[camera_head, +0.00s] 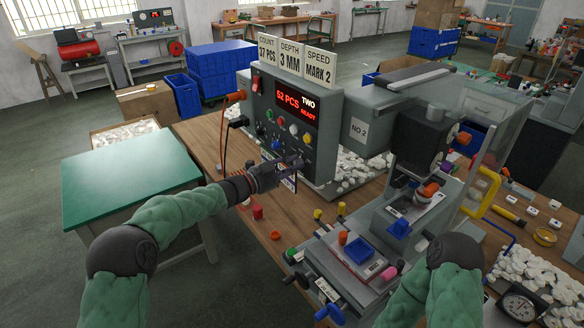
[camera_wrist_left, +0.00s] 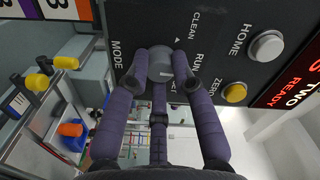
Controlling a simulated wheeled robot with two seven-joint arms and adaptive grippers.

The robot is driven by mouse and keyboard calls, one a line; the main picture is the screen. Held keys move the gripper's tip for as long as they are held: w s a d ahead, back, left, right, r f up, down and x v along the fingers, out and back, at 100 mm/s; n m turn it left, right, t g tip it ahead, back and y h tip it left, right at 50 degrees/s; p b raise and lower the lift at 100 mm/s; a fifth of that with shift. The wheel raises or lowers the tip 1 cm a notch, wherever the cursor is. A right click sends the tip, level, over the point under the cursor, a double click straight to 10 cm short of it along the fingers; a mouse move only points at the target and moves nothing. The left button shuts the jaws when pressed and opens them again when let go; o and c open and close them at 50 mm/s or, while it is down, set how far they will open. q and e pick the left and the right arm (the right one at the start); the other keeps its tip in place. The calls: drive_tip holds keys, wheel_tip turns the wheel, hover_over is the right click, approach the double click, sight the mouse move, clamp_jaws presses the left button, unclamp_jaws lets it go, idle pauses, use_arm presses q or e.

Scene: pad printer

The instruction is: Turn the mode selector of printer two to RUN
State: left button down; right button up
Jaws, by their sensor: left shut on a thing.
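Printer two's grey control box (camera_head: 325,135) stands on the wooden table, its red display reading "52 PCS", "TWO" and "READY". In the left wrist view the mode selector (camera_wrist_left: 160,65) is a round grey knob on the dark panel (camera_wrist_left: 215,35). Words MODE, CLEAN and RUN are printed around it; another label is partly hidden. A small white triangle sits near CLEAN. I cannot tell which word the knob points to. My left gripper (camera_head: 290,165) is at the panel's lower part; its purple fingers (camera_wrist_left: 160,58) are shut on the knob from both sides. My right gripper is out of view.
A white HOME button (camera_wrist_left: 267,47) and yellow ZERO button (camera_wrist_left: 233,93) lie beside the knob. Sign plates (camera_head: 290,60) stand on the box. The pad printing machine (camera_head: 425,140) and loose white parts (camera_head: 525,270) are on the right. A green-topped table (camera_head: 125,175) stands left.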

use_arm(q)
drive_tip(key=shift+r, duration=0.25)
drive_tip(key=c, duration=1.1)
unclamp_jaws()
drive_tip(key=shift+o, duration=0.2)
drive_tip(key=shift+s+f, duration=0.1)
drive_tip(key=v, duration=1.2)
drive_tip(key=shift+f, duration=0.1)
